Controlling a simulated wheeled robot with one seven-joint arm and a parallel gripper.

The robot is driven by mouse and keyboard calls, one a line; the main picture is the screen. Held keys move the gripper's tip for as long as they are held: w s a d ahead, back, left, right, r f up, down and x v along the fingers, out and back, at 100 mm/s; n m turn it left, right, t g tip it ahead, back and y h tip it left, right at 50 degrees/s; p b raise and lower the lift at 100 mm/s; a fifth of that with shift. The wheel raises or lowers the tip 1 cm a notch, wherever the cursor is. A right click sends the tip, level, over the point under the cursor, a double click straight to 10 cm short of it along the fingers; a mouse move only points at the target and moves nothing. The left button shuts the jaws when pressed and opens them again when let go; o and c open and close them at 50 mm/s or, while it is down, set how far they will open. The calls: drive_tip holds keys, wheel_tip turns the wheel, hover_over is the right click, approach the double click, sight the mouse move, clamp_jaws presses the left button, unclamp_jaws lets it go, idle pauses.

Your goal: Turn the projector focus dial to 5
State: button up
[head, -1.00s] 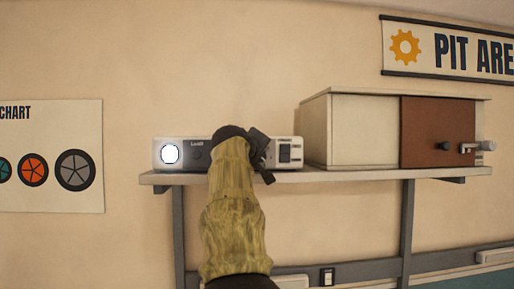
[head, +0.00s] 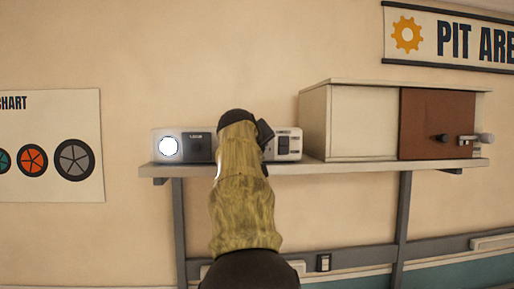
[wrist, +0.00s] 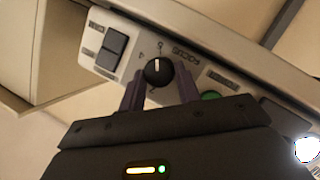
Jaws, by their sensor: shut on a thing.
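The projector (head: 198,136) is a low white and grey box on the wall shelf, with a bright lens at its left end. My arm hides its middle in the head view. In the wrist view the projector front (wrist: 215,68) runs diagonally, and a round black dial (wrist: 158,72) with a white pointer line shows on it. The pointer is roughly upright in that view.
The shelf (head: 290,168) carries a cream cabinet (head: 345,120) with a brown door, close to the projector's right end. Wall above the projector is clear.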

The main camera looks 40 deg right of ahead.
drive_tip(key=o, duration=1)
drive_tip(key=shift+c, duration=0.2)
drive_tip(key=b+v, duration=0.6)
drive_tip(key=v, duration=1.1)
drive_tip(key=shift+a, duration=0.2)
